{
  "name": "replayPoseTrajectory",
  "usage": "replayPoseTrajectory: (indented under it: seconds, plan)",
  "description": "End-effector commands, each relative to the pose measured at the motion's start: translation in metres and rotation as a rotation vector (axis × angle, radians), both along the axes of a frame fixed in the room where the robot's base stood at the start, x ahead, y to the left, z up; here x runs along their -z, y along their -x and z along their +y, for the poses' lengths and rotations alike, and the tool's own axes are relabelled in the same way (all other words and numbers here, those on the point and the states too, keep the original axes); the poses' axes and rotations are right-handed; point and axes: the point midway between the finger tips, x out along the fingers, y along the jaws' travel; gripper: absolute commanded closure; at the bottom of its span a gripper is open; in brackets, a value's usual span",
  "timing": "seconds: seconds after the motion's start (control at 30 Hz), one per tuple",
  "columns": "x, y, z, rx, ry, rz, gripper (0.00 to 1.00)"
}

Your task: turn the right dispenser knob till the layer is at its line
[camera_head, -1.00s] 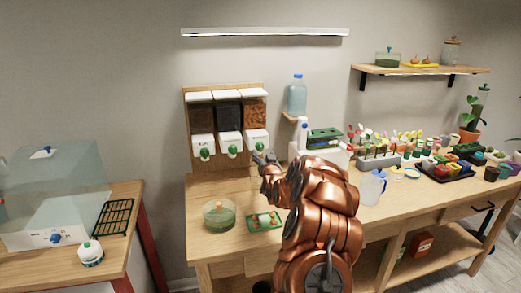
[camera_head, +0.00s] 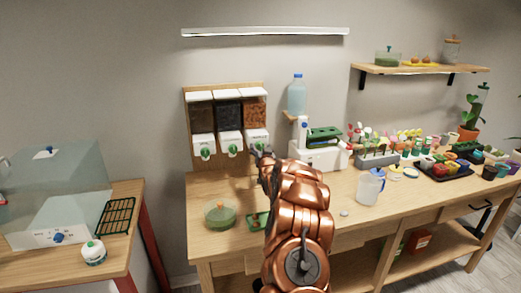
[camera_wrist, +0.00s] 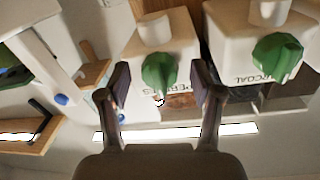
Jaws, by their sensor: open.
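The right dispenser (camera_head: 256,113) hangs on a wooden backboard with a reddish-brown fill in its clear upper part. Its white lower body also shows in the wrist view (camera_wrist: 183,35), which looks upside down. Its green knob (camera_wrist: 159,73) sits between the fingers of my gripper (camera_wrist: 160,88), with a gap visible on each side. My gripper also shows in the head view (camera_head: 263,154) in front of the right dispenser, hiding much of its knob. The gripper is open. The level line and layer are too small to make out.
The middle dispenser, with a dark fill and a green knob (camera_wrist: 277,57), is close beside. A white device (camera_head: 318,155) stands right of the dispensers. A green-filled bowl (camera_head: 220,215) and a partly hidden green tray (camera_head: 254,220) lie on the table below.

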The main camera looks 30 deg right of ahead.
Motion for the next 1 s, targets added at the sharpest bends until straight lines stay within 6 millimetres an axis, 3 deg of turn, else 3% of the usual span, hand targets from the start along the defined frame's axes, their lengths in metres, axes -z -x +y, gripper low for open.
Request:
replayPoseTrajectory:
  seconds: [0.13,0.7,1.0]
  plan:
    - [0.0002,0.0000,0.0002,0.000,0.000,0.000,0.35]
    - [0.0003,0.0002,0.0003,0.000,0.000,0.001,0.94]
    - [0.0022,0.0001,0.0003,-0.001,-0.033,-0.011,0.95]
